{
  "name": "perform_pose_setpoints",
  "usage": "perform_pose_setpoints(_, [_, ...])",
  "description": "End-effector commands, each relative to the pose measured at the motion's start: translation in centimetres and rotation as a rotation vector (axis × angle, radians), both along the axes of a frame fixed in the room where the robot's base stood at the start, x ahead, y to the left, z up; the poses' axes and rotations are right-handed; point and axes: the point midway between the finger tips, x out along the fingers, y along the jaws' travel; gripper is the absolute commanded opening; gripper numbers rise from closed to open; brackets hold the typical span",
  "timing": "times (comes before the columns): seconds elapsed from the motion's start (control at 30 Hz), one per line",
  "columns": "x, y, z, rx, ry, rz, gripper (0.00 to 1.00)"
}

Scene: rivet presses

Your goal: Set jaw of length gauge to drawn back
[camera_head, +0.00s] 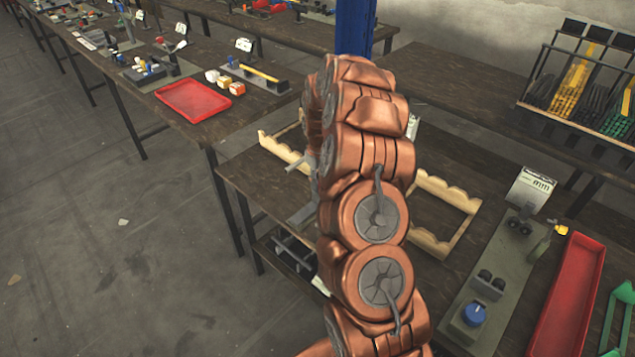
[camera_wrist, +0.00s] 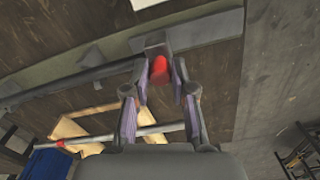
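In the wrist view a long dark bar, which looks like the length gauge's beam (camera_wrist: 60,88), runs from the left edge up to a dark grey block (camera_wrist: 155,42). A red piece (camera_wrist: 159,70) sits at this block, apparently the gauge's jaw or its grip. My gripper (camera_wrist: 160,78) is open, with one finger on each side of the red piece. A gap seems to show on both sides, though contact is hard to judge. In the head view my copper arm hides the gripper and most of the gauge.
A wooden scalloped rack (camera_head: 445,190) lies on the bench around my arm. To the right are a grey fixture with a blue knob (camera_head: 474,314) and a red tray (camera_head: 568,300). Another red tray (camera_head: 194,100) is on the far bench.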

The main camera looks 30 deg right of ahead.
Motion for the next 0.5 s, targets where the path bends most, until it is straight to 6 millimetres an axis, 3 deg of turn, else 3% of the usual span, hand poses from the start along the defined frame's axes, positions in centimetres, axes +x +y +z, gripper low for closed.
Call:
perform_pose_setpoints(0.2, [0.0,-0.01,0.0,0.0,0.0,0.0,0.0])
perform_pose_setpoints(0.5, [-0.01,-0.02,0.01,0.0,0.0,0.0,0.0])
